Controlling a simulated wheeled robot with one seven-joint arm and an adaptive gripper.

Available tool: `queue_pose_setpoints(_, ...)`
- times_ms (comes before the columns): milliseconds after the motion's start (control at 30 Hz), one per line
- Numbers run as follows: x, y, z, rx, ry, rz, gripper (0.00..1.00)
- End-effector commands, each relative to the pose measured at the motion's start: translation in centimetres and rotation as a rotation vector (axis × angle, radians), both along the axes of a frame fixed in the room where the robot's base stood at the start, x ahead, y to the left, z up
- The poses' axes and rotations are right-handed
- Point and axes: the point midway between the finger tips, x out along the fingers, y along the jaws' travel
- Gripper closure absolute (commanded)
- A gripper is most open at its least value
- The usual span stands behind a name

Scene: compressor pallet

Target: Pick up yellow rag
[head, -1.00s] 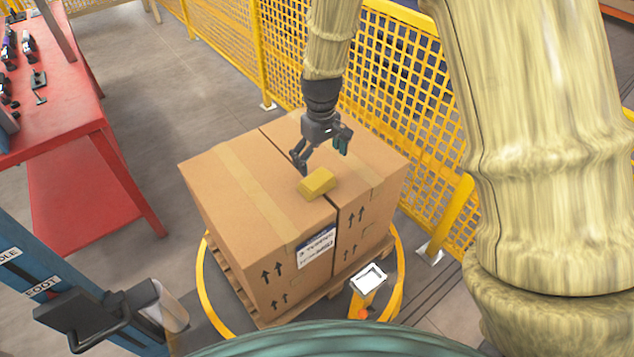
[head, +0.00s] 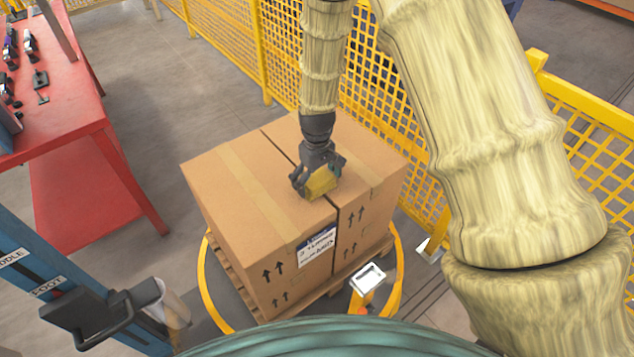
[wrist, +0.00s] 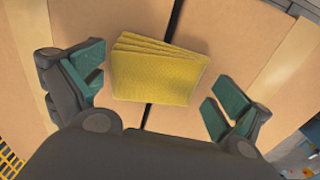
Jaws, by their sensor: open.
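The yellow rag (head: 321,182) is a folded, layered block lying on top of the cardboard boxes, across the dark gap between them. It also shows in the wrist view (wrist: 157,70). My gripper (head: 317,186) is just above it, pointing down. In the wrist view, the open fingers (wrist: 155,92) stand on either side of the rag, with cardboard visible between each finger and the rag. Nothing is held. In the head view the gripper partly covers the rag.
Two cardboard boxes (head: 235,190) stand side by side on a wooden pallet (head: 232,283), with a yellow ring around it. A yellow mesh fence (head: 378,85) runs close behind. A red table (head: 62,95) with tools is at left. The box tops around the rag are clear.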

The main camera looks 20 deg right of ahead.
Motion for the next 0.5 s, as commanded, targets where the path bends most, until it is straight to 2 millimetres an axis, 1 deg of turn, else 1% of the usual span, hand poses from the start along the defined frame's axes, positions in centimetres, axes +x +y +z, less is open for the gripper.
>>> queue_pose_setpoints(100, -0.03, -0.01, -0.43, 0.0, 0.001, 0.0, 0.0)
queue_pose_setpoints(333, -0.03, -0.01, -0.49, 0.0, 0.0, 0.0, 0.0)
queue_pose_setpoints(367, -0.03, -0.01, -0.49, 0.0, 0.0, 0.0, 0.04)
queue_pose_setpoints(500, -0.04, -0.01, -0.48, 0.0, 0.0, 0.0, 0.29)
